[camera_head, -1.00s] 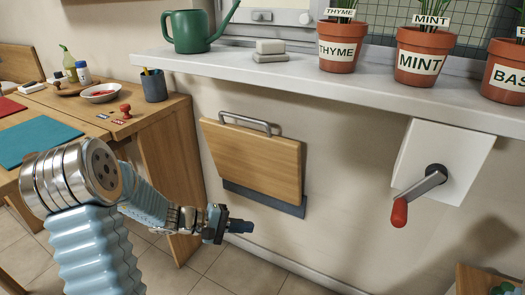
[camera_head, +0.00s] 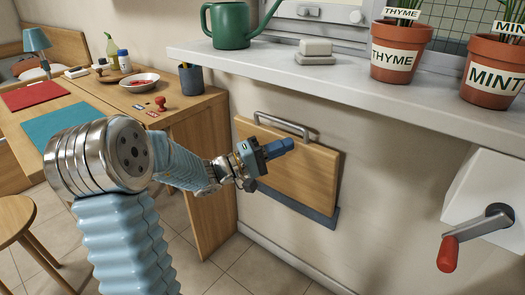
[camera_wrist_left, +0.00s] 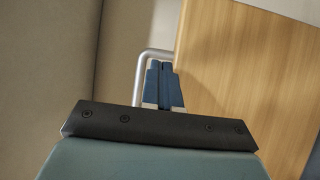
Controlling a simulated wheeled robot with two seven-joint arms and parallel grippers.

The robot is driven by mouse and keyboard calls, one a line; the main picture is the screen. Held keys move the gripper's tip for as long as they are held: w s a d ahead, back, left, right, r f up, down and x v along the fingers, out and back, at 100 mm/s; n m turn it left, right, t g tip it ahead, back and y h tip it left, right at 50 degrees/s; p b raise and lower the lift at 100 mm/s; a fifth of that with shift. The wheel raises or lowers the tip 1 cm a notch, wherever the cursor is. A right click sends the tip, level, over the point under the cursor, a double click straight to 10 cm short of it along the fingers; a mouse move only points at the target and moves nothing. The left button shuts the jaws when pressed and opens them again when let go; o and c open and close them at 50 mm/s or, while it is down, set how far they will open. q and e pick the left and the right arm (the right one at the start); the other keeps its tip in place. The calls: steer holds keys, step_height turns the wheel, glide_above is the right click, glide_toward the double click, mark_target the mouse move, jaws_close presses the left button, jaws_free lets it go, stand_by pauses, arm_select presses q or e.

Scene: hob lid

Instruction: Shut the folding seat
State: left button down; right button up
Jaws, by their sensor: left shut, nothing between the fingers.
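The folding seat (camera_head: 287,165) is a wooden board on the wall below the sill, with a grey metal handle (camera_head: 281,124) along its top edge and a dark grey plate (camera_head: 313,217) behind its lower part. The board stands nearly upright, its top leaning slightly off the wall. My left gripper (camera_head: 289,144) is shut and empty, its blue fingers in front of the board's upper part, just below the handle. In the left wrist view, the fingers (camera_wrist_left: 164,86) are together beside the handle (camera_wrist_left: 143,72) and the board (camera_wrist_left: 255,75); I cannot tell whether they touch. My right gripper is not in view.
A white sill (camera_head: 350,83) juts out above the seat, bearing a green watering can (camera_head: 231,27), soap (camera_head: 315,48) and herb pots (camera_head: 400,52). A white box with a red-handled crank (camera_head: 449,252) is on the wall at right. A wooden desk (camera_head: 203,125) stands at left.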

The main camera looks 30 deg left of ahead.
arm_select(q)
steer(key=shift+x, duration=1.35)
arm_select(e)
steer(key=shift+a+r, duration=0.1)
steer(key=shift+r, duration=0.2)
arm_select(q)
steer(key=w+p, duration=0.1)
steer(key=w, duration=0.1)
steer(key=w+r+n+g+y+p, duration=0.1)
steer(key=w+p, duration=0.1)
steer(key=w, duration=0.1)
steer(key=w+r+n+p, duration=0.1)
steer(key=w, duration=0.2)
steer(key=shift+d+r+g+y+p, duration=0.1)
steer(key=shift+d+g+y+p, duration=0.15)
steer(key=shift+g+y+p, duration=0.15)
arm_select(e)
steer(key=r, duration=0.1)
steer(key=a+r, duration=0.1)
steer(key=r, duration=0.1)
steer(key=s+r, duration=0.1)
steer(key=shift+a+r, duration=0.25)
